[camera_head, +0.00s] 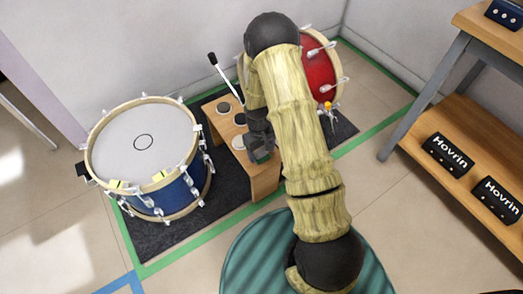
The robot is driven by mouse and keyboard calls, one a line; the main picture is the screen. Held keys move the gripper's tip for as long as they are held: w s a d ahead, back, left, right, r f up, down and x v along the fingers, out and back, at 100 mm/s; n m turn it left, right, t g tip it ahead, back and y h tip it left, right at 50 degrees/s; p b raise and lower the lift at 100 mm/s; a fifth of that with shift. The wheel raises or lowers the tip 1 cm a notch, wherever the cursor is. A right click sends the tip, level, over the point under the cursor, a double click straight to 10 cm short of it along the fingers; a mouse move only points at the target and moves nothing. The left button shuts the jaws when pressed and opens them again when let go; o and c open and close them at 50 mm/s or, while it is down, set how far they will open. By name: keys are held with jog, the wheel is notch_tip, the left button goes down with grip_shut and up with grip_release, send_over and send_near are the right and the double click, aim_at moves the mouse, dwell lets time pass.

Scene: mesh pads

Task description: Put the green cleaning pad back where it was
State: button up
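A small wooden bench (265,183) stands between two drums. Round pads lie on its top: a dark one (223,107), a black one (240,119) and a pale one (238,143). A small green patch, which looks like the green cleaning pad (263,157), shows at the bench's front right, right at the tips of my gripper (261,149). My gripper points down over the bench's right side. I cannot tell whether its fingers are closed on the green pad or just above it. My arm hides the bench's right part.
A blue drum (178,196) with yellow pieces (160,177) on its rim stands left. A red drum (320,75) stands behind my arm. A black-handled stick (218,66) rises behind the bench. A wooden shelf (440,122) with black boxes is at right. Floor is clear in front.

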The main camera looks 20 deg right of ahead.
notch_tip(320, 180, up, 12)
jog(key=w+p, duration=0.1)
jog(key=p, duration=0.4)
jog(key=shift+w+a+p, duration=0.15)
jog(key=shift+w+p, duration=0.05)
jog(key=shift+p, duration=0.15)
jog(key=shift+r, duration=0.1)
jog(key=s+r+m+t, duration=0.3)
jog(key=s+r+t, duration=0.1)
jog(key=s+r, duration=1.1)
notch_tip(320, 180, up, 5)
jog(key=shift+s+f+m, duration=0.1)
jog(key=shift+s+m, duration=0.2)
jog(key=shift+s, duration=0.05)
